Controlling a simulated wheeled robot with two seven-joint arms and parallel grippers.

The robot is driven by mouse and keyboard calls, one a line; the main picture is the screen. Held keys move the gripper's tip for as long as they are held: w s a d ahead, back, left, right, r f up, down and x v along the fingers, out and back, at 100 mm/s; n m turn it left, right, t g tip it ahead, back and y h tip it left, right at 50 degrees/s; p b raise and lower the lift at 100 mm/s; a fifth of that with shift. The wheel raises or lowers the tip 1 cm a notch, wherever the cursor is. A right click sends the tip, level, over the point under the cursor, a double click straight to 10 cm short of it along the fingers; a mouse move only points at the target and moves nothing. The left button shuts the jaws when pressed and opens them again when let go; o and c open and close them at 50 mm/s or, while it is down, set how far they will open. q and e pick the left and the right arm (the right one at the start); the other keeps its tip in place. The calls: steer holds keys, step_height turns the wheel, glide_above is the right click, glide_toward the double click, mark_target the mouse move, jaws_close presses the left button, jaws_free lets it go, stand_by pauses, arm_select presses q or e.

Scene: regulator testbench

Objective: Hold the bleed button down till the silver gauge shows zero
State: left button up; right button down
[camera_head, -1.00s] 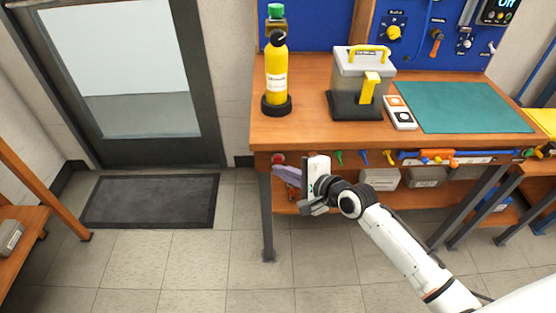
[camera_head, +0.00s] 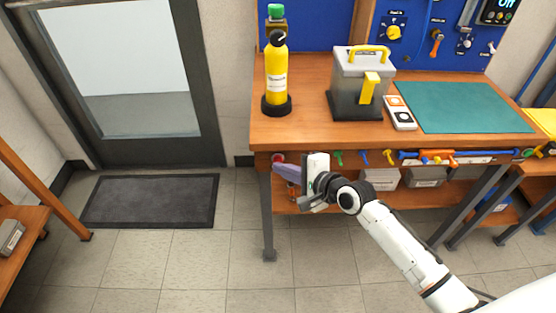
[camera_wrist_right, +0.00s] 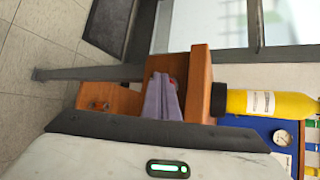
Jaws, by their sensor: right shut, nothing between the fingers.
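A red button (camera_head: 278,157) sits on the front edge of the bench at its left end; I cannot read a label that names it the bleed button. My right gripper (camera_head: 277,168) is shut and empty, its purple fingers just below the button in the head view. In the right wrist view the gripper (camera_wrist_right: 165,84) points at the bench edge and partly hides the red button (camera_wrist_right: 173,82). I cannot tell whether they touch. A round gauge (camera_wrist_right: 282,137) with a pale face shows on the blue panel; its needle is too small to read. My left gripper is out of view.
The wooden bench (camera_head: 330,143) carries a yellow bottle (camera_head: 277,80), a clear box with a yellow handle (camera_head: 358,75) and a green mat (camera_head: 465,107). Coloured tools hang along its front edge. A dark floor mat (camera_head: 150,201) lies before the door; the floor left of the bench is clear.

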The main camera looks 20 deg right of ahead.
steer(key=shift+w+d, duration=0.2)
steer(key=shift+w, duration=0.3)
stand_by(2.2)
steer(key=shift+s+r, duration=0.1)
stand_by(2.9)
steer(key=shift+s+a+p, duration=0.3)
steer(key=shift+s+p, duration=0.45)
steer(key=shift+s, duration=0.05)
